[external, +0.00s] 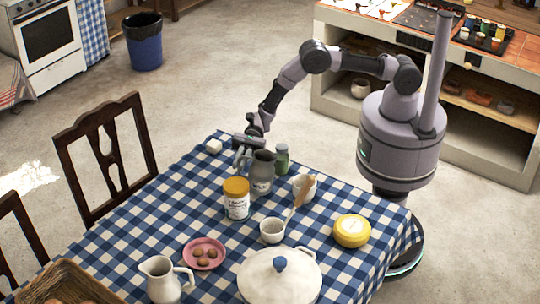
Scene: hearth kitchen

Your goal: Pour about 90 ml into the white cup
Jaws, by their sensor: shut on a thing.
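A grey jug (262,178) with lettering on its side is upright at the back part of the checked table. My gripper (243,150) is at the jug's upper left, by its handle, and is shut on the jug. The fingertips are small and partly hidden. I cannot tell whether the jug rests on the cloth or is just above it. A small white cup (272,231) stands upright in front of the jug, a little to the right and apart from it. Its contents are too small to tell.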

